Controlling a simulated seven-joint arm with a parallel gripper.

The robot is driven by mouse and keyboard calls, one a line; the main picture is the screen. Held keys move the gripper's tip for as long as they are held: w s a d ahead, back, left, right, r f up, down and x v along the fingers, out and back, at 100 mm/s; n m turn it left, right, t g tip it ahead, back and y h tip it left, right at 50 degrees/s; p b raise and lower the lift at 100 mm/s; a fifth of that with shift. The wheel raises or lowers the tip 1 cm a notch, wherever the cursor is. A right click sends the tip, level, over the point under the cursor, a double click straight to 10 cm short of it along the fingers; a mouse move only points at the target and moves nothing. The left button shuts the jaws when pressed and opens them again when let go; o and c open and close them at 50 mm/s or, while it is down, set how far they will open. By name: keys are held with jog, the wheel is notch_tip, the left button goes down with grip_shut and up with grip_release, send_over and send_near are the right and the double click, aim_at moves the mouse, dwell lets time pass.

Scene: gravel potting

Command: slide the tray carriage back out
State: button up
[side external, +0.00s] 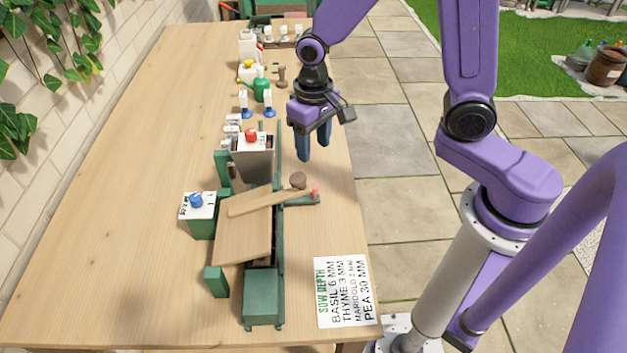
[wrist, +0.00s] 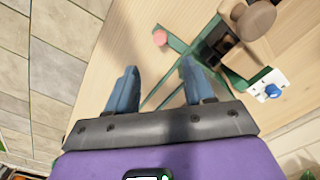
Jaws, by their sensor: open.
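The green potting station (side external: 264,298) stands on the table with a long green rail. A short green arm with a pink knob (side external: 315,189) reaches out on its right side; the knob also shows in the wrist view (wrist: 160,38). I cannot tell for certain which part is the tray carriage; no tray is clearly visible. A wooden lever with a round brown knob (side external: 298,180) slants over a wooden board (side external: 243,238), partly covering the station. My gripper (side external: 315,150) is open and empty, above the table's right side and beyond the pink knob. Its blue fingers (wrist: 159,88) are apart.
A grey hopper (side external: 254,162) with a red knob stands beside the rail. A green box (side external: 199,215) with a blue knob is at left. Bottles and a green watering can (side external: 262,88) stand farther back. A sow depth card (side external: 341,292) lies front right. The table's left side is clear.

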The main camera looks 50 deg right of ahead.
notch_tip(320, 180, down, 12)
jog(key=shift+r, duration=0.15)
dwell(0.5)
grip_shut()
